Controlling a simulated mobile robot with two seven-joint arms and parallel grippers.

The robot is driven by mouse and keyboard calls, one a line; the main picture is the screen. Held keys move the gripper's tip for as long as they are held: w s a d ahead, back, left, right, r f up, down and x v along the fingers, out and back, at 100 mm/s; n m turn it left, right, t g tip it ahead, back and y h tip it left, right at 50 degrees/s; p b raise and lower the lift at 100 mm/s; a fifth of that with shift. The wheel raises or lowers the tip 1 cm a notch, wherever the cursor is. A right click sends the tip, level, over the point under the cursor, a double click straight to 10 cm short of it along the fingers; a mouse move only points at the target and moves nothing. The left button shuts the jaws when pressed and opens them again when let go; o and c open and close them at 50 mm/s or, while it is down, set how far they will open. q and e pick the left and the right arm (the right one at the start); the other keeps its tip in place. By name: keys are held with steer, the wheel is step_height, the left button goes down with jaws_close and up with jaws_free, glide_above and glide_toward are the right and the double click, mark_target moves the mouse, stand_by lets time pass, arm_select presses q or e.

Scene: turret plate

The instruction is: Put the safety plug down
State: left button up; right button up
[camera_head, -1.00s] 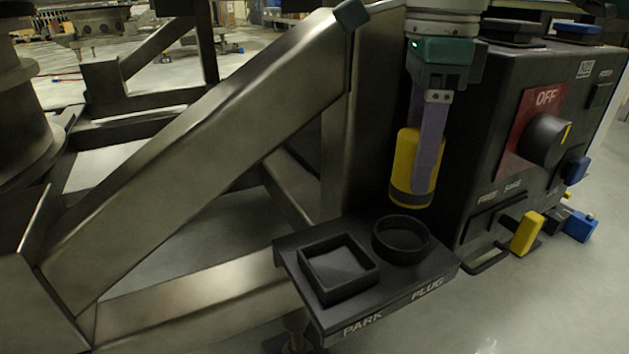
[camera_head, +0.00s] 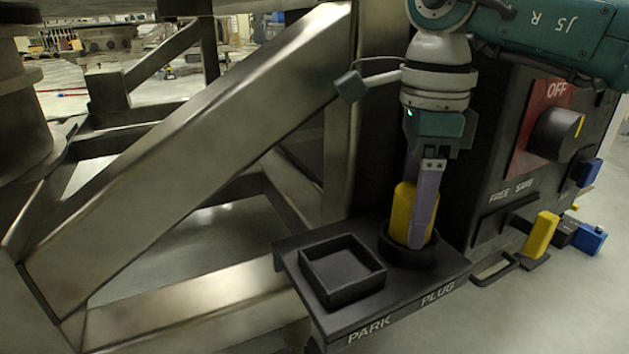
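The safety plug (camera_head: 404,208) is a yellow cylinder, upright, with its lower end inside the round black ring (camera_head: 409,255) marked PLUG on the black shelf (camera_head: 395,305). My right gripper (camera_head: 424,240) points straight down, its purple-grey fingers along the plug, shut on it. The near finger covers part of the plug, and the ring hides its dark lower band. Whether the plug touches the bottom of the ring cannot be seen. My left gripper is not in view.
An empty square black holder (camera_head: 342,270) marked PARK is left of the ring. A black control box (camera_head: 500,150) with a red OFF panel and knob (camera_head: 556,135) stands close on the right. A slanted metal beam (camera_head: 200,160) runs on the left.

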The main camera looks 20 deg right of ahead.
steer(key=o, duration=0.4)
steer(key=shift+c, duration=0.2)
step_height(320, 180, up, 12)
steer(key=p, duration=0.6)
steer(key=shift+f, duration=0.25)
steer(key=shift+r, duration=0.45)
steer(key=shift+a, duration=0.1)
